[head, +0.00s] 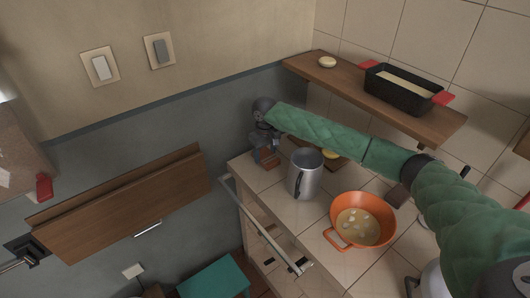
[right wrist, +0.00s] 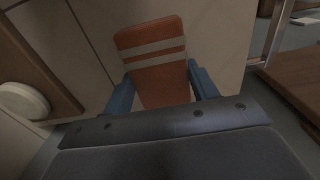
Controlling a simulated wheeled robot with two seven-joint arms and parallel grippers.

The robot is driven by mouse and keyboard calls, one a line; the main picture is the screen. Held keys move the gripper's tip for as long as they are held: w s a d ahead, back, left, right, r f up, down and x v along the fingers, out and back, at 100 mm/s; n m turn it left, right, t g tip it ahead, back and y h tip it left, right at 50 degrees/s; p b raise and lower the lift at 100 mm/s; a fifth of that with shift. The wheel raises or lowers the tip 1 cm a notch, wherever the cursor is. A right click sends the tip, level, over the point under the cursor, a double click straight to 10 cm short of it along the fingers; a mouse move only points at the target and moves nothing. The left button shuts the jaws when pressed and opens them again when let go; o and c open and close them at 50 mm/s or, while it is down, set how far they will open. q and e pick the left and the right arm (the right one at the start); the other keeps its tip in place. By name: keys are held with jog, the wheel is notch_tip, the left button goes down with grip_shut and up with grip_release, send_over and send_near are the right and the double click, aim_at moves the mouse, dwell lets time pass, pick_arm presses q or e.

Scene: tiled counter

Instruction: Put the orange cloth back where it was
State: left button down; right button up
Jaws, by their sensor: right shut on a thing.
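The orange cloth (right wrist: 152,50) with pale stripes fills the middle of the right wrist view. My right gripper (right wrist: 161,85) has its blue fingers on either side of the cloth and is shut on it. In the head view my right arm reaches across from the right, and the gripper (head: 266,150) points down at the counter's far left corner. I cannot tell whether the cloth touches the counter. My left gripper is not in view.
A metal pot (head: 305,177) stands close to the right of the gripper. A metal rail (head: 262,222) runs along the counter's front. Above is a wooden shelf (head: 345,90) with a black pan (head: 402,92).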

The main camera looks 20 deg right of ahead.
jog(key=shift+w+a+f, duration=0.15)
jog(key=shift+a+f, duration=0.05)
jog(key=shift+f, duration=0.2)
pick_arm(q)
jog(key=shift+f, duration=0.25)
pick_arm(e)
jog(key=shift+d, duration=0.2)
jog(key=o, duration=0.6)
jog(key=shift+f, duration=0.1)
jog(key=shift+o, duration=1.4)
jog(key=shift+a, duration=0.1)
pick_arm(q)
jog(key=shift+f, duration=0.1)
